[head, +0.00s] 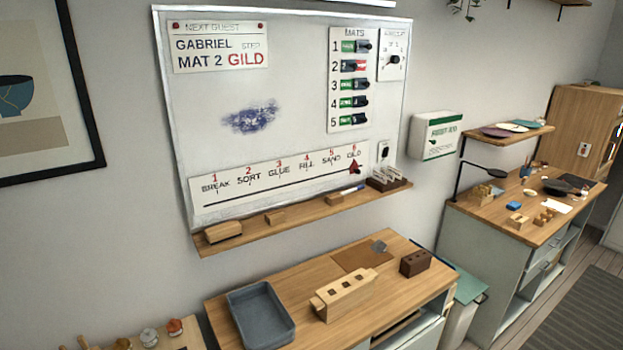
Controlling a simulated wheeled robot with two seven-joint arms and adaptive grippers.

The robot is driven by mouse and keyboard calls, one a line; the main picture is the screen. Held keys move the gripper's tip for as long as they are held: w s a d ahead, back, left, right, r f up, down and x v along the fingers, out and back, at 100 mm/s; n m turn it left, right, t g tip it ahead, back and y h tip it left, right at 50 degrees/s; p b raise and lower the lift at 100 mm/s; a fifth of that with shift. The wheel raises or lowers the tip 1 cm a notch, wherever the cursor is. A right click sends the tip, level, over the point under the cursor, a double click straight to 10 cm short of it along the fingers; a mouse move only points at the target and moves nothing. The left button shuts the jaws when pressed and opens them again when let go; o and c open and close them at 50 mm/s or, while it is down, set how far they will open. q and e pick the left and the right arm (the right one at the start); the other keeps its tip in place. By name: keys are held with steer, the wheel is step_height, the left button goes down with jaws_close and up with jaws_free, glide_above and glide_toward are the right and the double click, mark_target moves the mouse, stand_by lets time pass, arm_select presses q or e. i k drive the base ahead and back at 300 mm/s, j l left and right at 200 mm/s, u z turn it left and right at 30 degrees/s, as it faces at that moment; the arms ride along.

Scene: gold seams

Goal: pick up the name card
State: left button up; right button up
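No gripper of mine shows in the head view. A whiteboard (300,80) hangs on the wall. At its top left a white card (220,47) reads NEXT GUEST, GABRIEL, MAT 2, STEP GILD. A dark card holder (388,182) with several upright white cards (392,172) stands at the right end of the wooden ledge (300,221) below the board. The names on these cards are too small to read, so I cannot tell which one is the name card.
A wooden-topped cabinet below the board holds a grey tray (262,312), a light block with square holes (343,295) and a dark brown block (415,263). A cluttered workbench (520,205) stands at right.

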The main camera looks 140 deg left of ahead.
mark_target(376, 175)
steer(key=l+u, duration=0.1)
steer(key=u, duration=2.1)
